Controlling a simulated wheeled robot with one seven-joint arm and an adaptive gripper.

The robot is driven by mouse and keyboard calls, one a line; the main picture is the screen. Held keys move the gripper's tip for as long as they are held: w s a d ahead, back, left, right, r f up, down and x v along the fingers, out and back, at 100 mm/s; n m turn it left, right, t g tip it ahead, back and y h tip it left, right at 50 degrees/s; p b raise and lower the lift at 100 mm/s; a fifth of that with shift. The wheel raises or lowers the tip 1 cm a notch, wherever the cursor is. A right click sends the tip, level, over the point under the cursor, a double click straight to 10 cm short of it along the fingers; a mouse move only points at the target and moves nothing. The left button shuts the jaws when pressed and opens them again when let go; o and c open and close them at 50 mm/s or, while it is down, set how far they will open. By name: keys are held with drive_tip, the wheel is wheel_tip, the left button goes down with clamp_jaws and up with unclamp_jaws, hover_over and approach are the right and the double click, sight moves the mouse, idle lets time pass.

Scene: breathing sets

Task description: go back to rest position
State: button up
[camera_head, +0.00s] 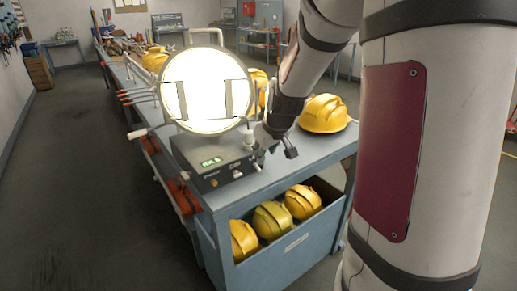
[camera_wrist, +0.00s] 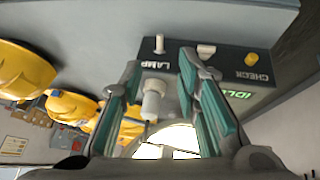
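My gripper (camera_head: 276,143) is at the right side of a grey test box (camera_head: 213,160), above the bench top. In the wrist view my gripper (camera_wrist: 161,66) has its two teal-padded fingers spread apart. A white cylindrical part (camera_wrist: 153,99) shows between the fingers; I cannot tell its depth, but neither pad appears to press on it. The box face (camera_wrist: 215,66) beyond the fingertips carries a white toggle marked LAMP (camera_wrist: 159,44), a yellow button (camera_wrist: 251,58) by CHECK and green IDLE lettering (camera_wrist: 238,94).
A bright round lamp panel (camera_head: 203,92) stands above the box. A yellow helmet (camera_head: 324,113) sits on the bench (camera_head: 283,177) right of my gripper. Several helmets lie in the blue bin (camera_head: 292,248) below. Open floor (camera_head: 88,190) is at left.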

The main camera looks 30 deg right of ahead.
drive_tip(key=shift+a+r, duration=0.1)
drive_tip(key=s+a+r, duration=0.5)
drive_tip(key=a+r, duration=0.1)
drive_tip(key=a, duration=0.2)
drive_tip(key=s+a+r, duration=0.1)
drive_tip(key=s+a, duration=0.2)
drive_tip(key=s, duration=0.3)
drive_tip(key=s+a+r+y, duration=0.1)
drive_tip(key=s+a+r, duration=0.1)
drive_tip(key=s+a, duration=0.2)
drive_tip(key=s+a+r+y, duration=0.1)
drive_tip(key=s+a, duration=0.3)
drive_tip(key=s, duration=0.5)
drive_tip(key=shift+s+r+g, duration=0.3)
drive_tip(key=shift+r+g, duration=0.1)
drive_tip(key=shift+r, duration=0.1)
drive_tip(key=shift+d, duration=0.1)
